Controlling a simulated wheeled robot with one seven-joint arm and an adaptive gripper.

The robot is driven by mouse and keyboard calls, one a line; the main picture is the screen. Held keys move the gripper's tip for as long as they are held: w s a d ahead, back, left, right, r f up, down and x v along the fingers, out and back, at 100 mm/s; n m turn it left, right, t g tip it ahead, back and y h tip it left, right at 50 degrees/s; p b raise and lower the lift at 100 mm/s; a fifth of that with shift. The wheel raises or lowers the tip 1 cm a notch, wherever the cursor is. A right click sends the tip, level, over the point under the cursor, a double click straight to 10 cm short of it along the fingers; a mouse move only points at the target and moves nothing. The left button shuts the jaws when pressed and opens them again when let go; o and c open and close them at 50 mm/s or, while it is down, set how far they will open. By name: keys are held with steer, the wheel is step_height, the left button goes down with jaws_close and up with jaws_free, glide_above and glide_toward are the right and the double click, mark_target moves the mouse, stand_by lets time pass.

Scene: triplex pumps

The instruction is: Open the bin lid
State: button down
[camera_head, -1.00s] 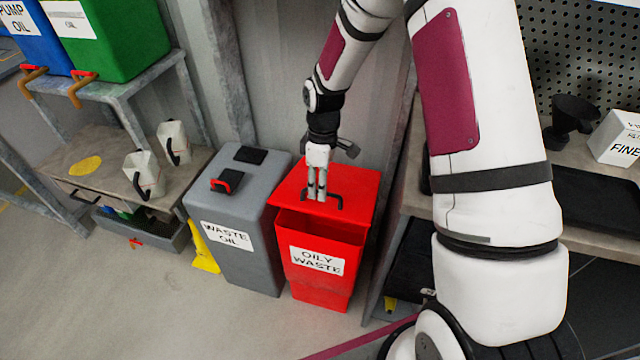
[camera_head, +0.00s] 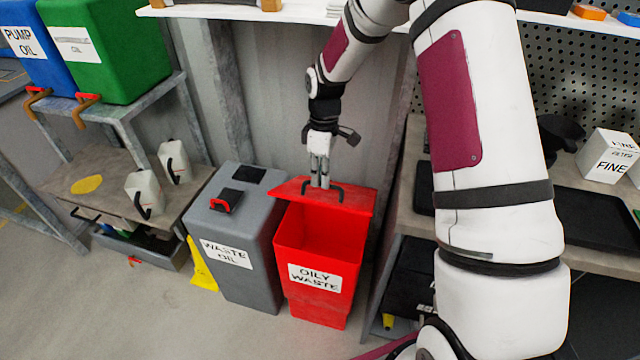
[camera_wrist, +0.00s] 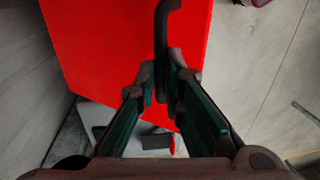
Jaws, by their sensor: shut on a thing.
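The red oily waste bin (camera_head: 320,262) stands on the floor in the middle of the head view. Its red lid (camera_head: 356,197) is tilted up at the back, and the bin's dark red inside shows below it. A black bar handle (camera_head: 337,194) sits on the lid. My gripper (camera_head: 320,186) is at the handle, pointing down, with its fingers closed on it. In the wrist view my gripper's fingers (camera_wrist: 162,92) are around the black handle (camera_wrist: 161,45), against the red lid (camera_wrist: 100,50). The handle's gripped part is partly hidden by the fingers.
A grey waste oil bin (camera_head: 235,245) stands close on the left, its lid shut. A workbench with a black tray (camera_head: 600,230) is on the right. A white shelf (camera_head: 240,13) hangs above. A metal stand with green (camera_head: 120,60) and blue containers is at the left.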

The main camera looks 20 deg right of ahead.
mark_target(317, 200)
steer(key=c, duration=1.7)
jaws_free()
steer(key=shift+w+d+f, duration=0.2)
steer(key=shift+w+d, duration=0.25)
steer(key=shift+s+a, duration=0.2)
steer(key=shift+a, duration=0.05)
